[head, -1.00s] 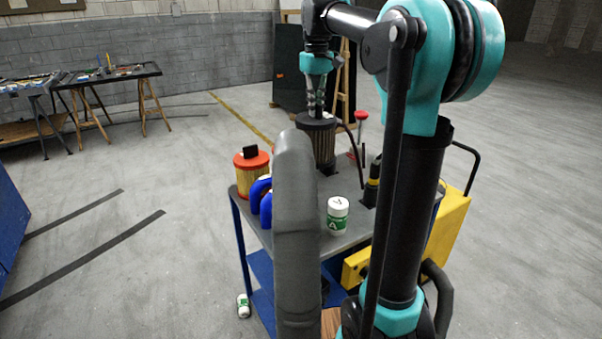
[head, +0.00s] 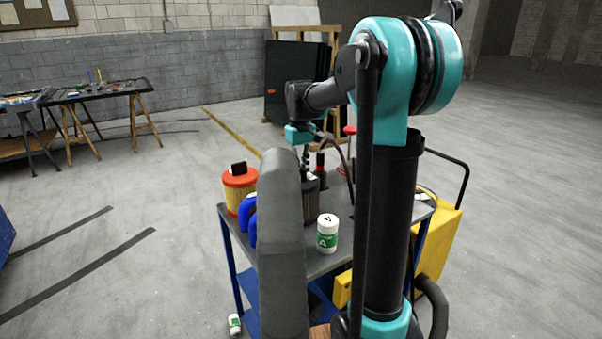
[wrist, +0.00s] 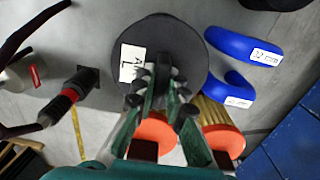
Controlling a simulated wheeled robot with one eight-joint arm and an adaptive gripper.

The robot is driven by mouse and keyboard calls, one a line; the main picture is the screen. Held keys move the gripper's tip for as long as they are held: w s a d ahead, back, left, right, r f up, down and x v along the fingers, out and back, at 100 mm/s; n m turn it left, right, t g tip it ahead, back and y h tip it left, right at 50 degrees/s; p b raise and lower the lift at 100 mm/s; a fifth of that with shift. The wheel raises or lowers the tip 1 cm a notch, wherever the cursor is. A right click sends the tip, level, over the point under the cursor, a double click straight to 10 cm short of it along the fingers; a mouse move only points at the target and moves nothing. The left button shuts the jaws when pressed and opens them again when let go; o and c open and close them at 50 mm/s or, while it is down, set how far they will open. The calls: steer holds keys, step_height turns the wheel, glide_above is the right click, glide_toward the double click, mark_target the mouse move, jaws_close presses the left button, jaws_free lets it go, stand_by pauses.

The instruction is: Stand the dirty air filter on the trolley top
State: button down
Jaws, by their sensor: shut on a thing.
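The dirty air filter (head: 311,205) has a dark cap and brownish pleats, and it is upright at the trolley top (head: 318,262). In the wrist view its round black end (wrist: 190,45) carries a white label. My gripper (head: 306,166) is above it, with its fingers shut on the cap; in the wrist view the fingers (wrist: 157,92) overlap the disc's lower edge. A large grey part hides the filter's left side in the head view. I cannot tell whether its base touches the top.
The wrist view shows a second red-capped filter (wrist: 222,138) and a black-and-red item (wrist: 70,96). A yellow case (head: 440,240) is at the right.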

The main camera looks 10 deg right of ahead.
steer(key=shift+f, duration=0.4)
steer(key=c, duration=1.6)
jaws_free()
steer(key=shift+r, duration=0.15)
step_height(320, 180, up, 12)
steer(key=shift+a+f, duration=0.1)
